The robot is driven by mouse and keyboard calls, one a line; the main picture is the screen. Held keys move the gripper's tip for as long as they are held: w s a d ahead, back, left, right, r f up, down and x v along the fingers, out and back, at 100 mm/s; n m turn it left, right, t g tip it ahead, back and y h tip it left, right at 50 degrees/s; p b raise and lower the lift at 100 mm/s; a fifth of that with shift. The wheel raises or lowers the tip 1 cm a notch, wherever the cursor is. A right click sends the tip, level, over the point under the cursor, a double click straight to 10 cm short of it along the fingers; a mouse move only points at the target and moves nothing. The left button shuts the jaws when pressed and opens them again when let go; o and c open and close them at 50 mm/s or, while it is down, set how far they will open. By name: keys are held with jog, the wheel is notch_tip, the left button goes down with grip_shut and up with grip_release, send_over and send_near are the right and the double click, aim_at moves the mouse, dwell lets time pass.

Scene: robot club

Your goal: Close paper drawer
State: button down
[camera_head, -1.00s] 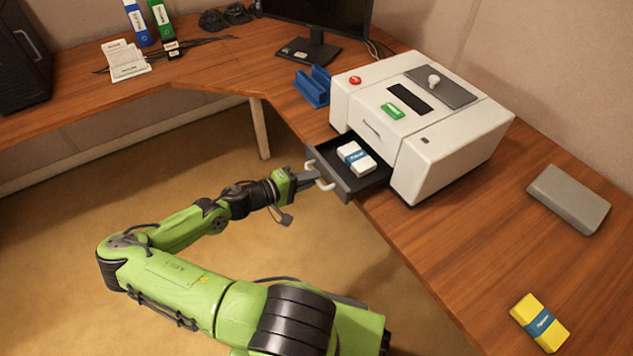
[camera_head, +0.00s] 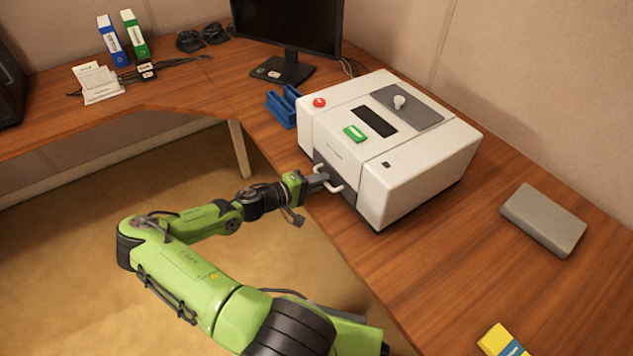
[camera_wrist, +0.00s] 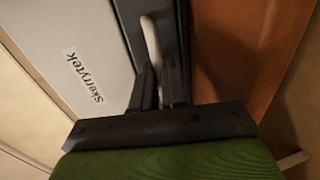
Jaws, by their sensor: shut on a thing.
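The white printer (camera_head: 400,145) stands on the wooden desk. Its dark paper drawer (camera_head: 344,199) sits in the front, low on the left side, and looks flush or nearly flush with the body. The drawer's white handle (camera_head: 325,178) sticks out from the drawer front. My gripper (camera_head: 318,182) is at the handle, its fingers shut on it. In the wrist view the pale handle (camera_wrist: 151,45) lies between the two dark fingers (camera_wrist: 160,90), with the white printer face on the left. The inside of the drawer is hidden.
A grey box (camera_head: 543,218) and a yellow pack (camera_head: 502,341) lie on the desk (camera_head: 460,265) to the right. A blue holder (camera_head: 281,108) stands left of the printer, with a monitor (camera_head: 287,25) behind. Open floor lies below the desk edge.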

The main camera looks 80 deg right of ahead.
jog(key=shift+s, duration=0.1)
jog(key=c, duration=1.2)
grip_release()
jog(key=shift+s+d, duration=0.15)
jog(key=shift+d, duration=0.1)
jog(key=shift+a, duration=0.1)
jog(key=p+v, duration=0.2)
jog(key=v, duration=1.4)
